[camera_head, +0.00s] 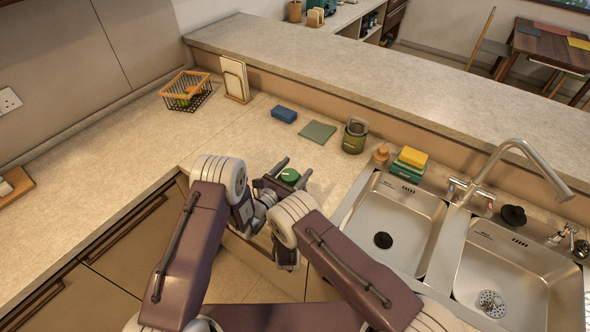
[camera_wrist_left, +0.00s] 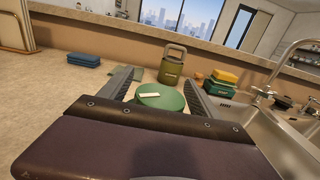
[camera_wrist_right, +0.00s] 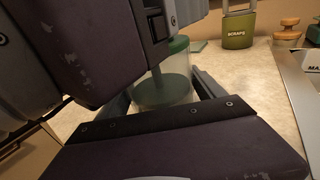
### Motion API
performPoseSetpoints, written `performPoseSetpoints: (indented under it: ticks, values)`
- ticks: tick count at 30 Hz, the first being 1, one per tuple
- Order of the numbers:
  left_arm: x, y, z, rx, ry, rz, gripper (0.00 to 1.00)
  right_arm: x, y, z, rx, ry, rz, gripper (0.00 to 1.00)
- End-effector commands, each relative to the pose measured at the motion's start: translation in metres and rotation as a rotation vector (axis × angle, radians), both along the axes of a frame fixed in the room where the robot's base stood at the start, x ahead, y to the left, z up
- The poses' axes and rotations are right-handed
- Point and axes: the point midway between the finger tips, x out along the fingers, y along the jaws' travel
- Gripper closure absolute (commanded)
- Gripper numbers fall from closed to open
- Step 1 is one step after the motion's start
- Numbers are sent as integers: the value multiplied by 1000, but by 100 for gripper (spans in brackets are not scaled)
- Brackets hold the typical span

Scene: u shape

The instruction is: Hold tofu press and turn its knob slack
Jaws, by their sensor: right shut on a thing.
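The tofu press has a round green knob (camera_head: 290,175) on top and a clear body. The left wrist view shows the knob from above with a pale bar mark (camera_wrist_left: 160,98). My left gripper (camera_head: 293,170) is open, its fingers on either side of the knob with a visible gap. In the right wrist view the clear body (camera_wrist_right: 160,92) of the tofu press, with a green stem and plate inside, stands upright on the counter. My right gripper (camera_wrist_right: 168,88) is shut on this body. My left arm hides part of the press there.
A wire basket (camera_head: 186,92) stands at the back left. The left counter is mostly free.

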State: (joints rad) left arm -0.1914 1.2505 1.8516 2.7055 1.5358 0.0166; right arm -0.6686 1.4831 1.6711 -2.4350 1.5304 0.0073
Motion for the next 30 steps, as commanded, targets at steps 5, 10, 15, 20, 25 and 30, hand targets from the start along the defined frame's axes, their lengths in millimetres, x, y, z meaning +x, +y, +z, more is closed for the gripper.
performPoseSetpoints:
  ticks: [5,10,15,20,25,30]
  values:
    - [-9,8,-1,2,4,2,28,0,0,0,0,1,0,86]
    - [-43,33,-2,1,7,5,28,0,0,0,0,1,-1,86]
    - [-76,56,-1,-1,6,5,28,0,0,0,1,1,-1,86]
    - [-93,68,-1,1,3,2,28,0,0,0,1,1,-1,86]
    - [-98,71,0,-1,1,1,28,0,0,0,1,1,-1,86]
    - [-97,71,0,-1,-1,0,28,0,0,0,1,0,-1,86]
